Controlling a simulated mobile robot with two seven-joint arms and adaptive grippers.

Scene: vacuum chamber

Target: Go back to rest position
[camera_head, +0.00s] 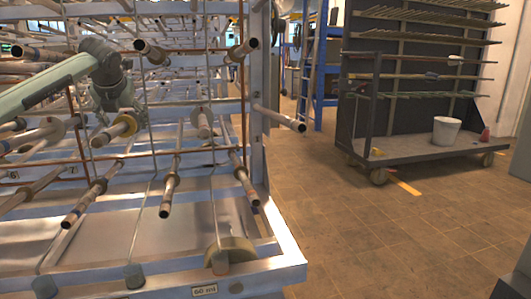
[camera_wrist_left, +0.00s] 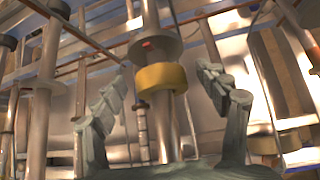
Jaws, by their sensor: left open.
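My left arm (camera_head: 50,84) comes in from the left in the head view and reaches into the metal rack of rods. My left gripper (camera_head: 118,105) is among the rods, close to a rod end with a yellow ring (camera_head: 121,127). In the left wrist view my left gripper (camera_wrist_left: 165,100) is open, its two fingers spread to either side. A metal rod with a yellow ring (camera_wrist_left: 162,77) shows between and beyond the fingers; I cannot tell whether they touch it. My right gripper is not in view.
The frame (camera_head: 262,140) carries several protruding rods around my left arm, including one (camera_head: 280,117) sticking out to the right. A grey cart (camera_head: 420,152) with a white bucket (camera_head: 446,130) stands at the right. The tiled floor (camera_head: 370,225) between is clear.

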